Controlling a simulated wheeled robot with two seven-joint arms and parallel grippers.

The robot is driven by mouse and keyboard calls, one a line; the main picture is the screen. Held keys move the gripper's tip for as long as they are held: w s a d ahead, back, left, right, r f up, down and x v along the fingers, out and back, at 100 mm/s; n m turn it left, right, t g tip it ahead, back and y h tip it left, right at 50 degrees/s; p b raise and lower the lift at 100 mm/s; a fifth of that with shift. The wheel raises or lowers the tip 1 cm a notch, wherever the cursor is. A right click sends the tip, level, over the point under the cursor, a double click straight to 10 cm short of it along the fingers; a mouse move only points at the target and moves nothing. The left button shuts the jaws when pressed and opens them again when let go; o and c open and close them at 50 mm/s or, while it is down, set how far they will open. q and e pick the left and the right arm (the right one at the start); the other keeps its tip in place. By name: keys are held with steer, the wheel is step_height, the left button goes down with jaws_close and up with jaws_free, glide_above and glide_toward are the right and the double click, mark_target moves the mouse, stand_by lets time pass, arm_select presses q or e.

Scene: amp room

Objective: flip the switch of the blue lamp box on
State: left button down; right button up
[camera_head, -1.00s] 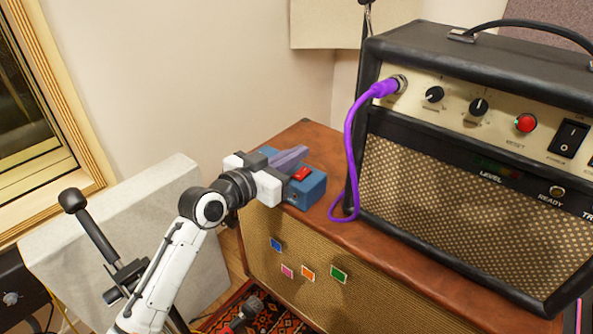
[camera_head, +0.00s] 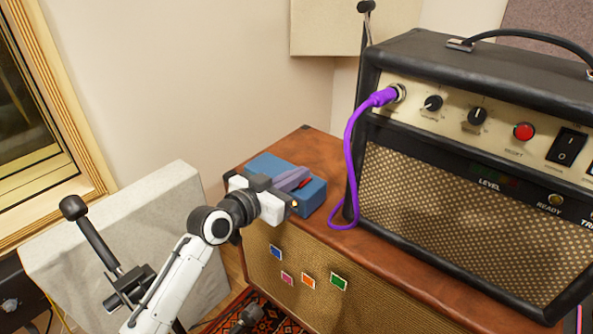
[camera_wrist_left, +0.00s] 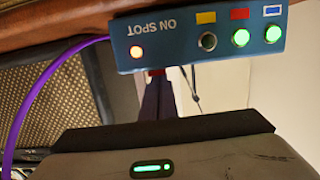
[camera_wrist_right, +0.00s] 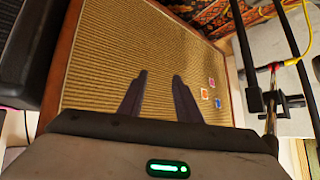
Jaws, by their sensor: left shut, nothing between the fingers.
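The blue lamp box (camera_head: 264,165) sits on the brown cabinet top, left of the amp. My left gripper (camera_head: 303,174) is shut and empty, with its fingers over the box's right part. A little of the red switch (camera_head: 306,183) shows beside the fingers, which hide most of it; its tilt cannot be told. My right gripper (camera_wrist_right: 158,95) is open and empty by the cabinet's woven front.
The black amp (camera_head: 440,200) stands right of the box, with a purple cable (camera_head: 350,150) looping down between them. Coloured squares (camera_head: 308,279) mark the cabinet front. A grey panel (camera_head: 165,215) and a microphone stand (camera_head: 95,235) are at the left.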

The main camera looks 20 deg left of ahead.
arm_select(q)
steer(key=shift+f, duration=0.15)
arm_select(e)
steer(key=shift+w+f, duration=0.15)
steer(key=shift+f, duration=0.1)
arm_select(q)
steer(key=p+v, duration=0.1)
steer(key=v, duration=0.9)
arm_select(e)
steer(key=shift+s+d+r, duration=0.15)
steer(key=shift+s+d, duration=0.05)
steer(key=shift+s, duration=0.05)
arm_select(q)
steer(key=shift+s, duration=0.1)
